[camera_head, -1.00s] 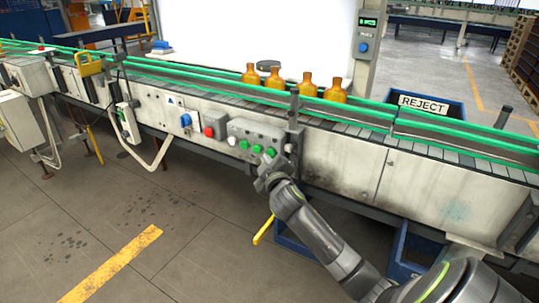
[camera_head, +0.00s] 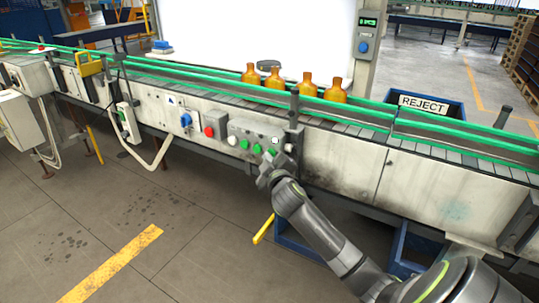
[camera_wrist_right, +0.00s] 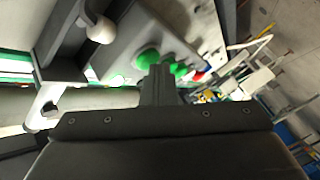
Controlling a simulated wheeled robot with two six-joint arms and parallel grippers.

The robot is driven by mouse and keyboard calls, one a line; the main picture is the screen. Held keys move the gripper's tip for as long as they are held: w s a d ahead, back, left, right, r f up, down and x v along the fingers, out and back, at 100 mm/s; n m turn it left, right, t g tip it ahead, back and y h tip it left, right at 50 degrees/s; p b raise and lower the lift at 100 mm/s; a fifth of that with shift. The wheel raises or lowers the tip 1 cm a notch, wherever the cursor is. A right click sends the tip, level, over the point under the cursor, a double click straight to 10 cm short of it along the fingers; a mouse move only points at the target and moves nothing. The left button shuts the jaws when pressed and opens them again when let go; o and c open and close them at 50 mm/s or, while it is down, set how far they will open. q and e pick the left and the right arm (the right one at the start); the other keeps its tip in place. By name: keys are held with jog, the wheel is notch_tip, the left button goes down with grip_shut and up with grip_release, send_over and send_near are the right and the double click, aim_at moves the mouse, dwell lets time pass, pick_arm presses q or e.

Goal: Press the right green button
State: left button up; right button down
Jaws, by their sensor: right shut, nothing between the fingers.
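A grey control box (camera_head: 262,130) on the conveyor's front panel carries a row of green buttons. The right green button (camera_head: 272,150) is at the right end of the green ones, partly behind my gripper's tip. In the wrist view the green button nearest the pale knob, the right green button (camera_wrist_right: 148,58), shows just beyond my fingers. My right gripper (camera_head: 268,163) is shut and empty, its tip very close to that button. The closed fingers also show in the wrist view (camera_wrist_right: 158,76). I cannot tell whether they touch the button. My left gripper is out of view.
A red button (camera_head: 209,131) and a blue switch (camera_head: 186,119) sit left of the box. Several amber bottles (camera_head: 308,85) stand on the conveyor above. A REJECT bin (camera_head: 424,104) is behind the conveyor at right. The floor in front is mostly open.

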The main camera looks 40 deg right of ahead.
dwell(0.3)
jog(key=shift+s+a+p, duration=0.3)
jog(key=shift+s+a, duration=0.05)
jog(key=shift+a, duration=0.45)
jog(key=a, duration=0.1)
jog(key=s+a+p, duration=0.1)
jog(key=a, duration=0.1)
jog(key=s+a, duration=0.1)
jog(key=shift+a, duration=0.3)
dwell(0.6)
